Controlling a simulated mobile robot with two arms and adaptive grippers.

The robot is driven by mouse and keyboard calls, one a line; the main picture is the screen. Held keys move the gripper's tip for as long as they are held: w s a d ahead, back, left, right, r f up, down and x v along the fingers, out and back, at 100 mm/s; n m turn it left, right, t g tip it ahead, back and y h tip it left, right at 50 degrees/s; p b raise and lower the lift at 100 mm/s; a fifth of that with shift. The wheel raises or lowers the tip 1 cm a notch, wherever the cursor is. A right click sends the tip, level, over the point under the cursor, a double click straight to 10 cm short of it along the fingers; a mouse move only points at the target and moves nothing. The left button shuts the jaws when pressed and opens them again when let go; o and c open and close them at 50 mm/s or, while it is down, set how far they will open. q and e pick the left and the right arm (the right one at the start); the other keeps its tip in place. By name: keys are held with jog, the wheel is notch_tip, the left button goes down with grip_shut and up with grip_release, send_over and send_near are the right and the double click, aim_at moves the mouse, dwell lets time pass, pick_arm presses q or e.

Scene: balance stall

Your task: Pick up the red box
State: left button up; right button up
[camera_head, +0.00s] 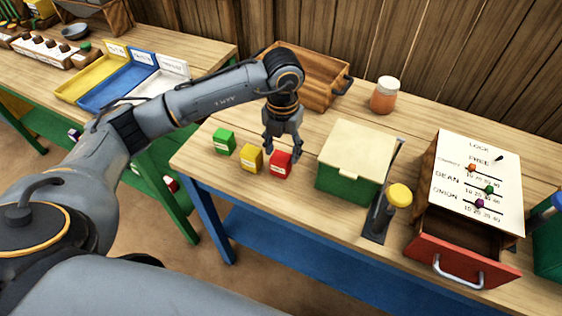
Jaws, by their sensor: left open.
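The red box (280,164) is a small cube with a pale label on its front. It stands on the wooden table at the right end of a row with a yellow box (251,158) and a green box (224,141). My left gripper (282,150) points down, open, right above and behind the red box. Its fingertips are close to the box's top; I cannot tell whether they touch it. My right gripper is not in view.
Right of the red box stands a green box with a cream lid (357,149), beside a yellow-knobbed lever (399,195). A wooden crate (320,83) and an orange jar (384,96) stand behind. An open red drawer (462,258) juts out at right.

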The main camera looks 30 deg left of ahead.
aim_at(281, 156)
pick_arm(q)
jog(key=f, duration=0.1)
jog(key=f+p, duration=0.1)
jog(key=f, duration=0.1)
jog(key=shift+s+a+f, duration=0.1)
jog(key=shift+s+f, duration=0.2)
jog(key=shift+f, duration=0.65)
jog(key=c, duration=0.8)
jog(key=shift+w, duration=0.1)
jog(key=shift+c, duration=0.2)
jog(key=shift+r, duration=0.1)
jog(key=shift+r, duration=0.5)
notch_tip(281, 156, up, 2)
jog(key=shift+r, duration=0.15)
jog(key=s+d+r+b, duration=0.1)
jog(key=s+d+r, duration=0.1)
jog(key=s+r, duration=0.2)
jog(key=s+d+r+b, duration=0.2)
jog(key=s+r, duration=0.3)
jog(key=s, duration=0.4)
jog(key=shift+d+r, duration=0.3)
jog(key=shift+d, duration=0.55)
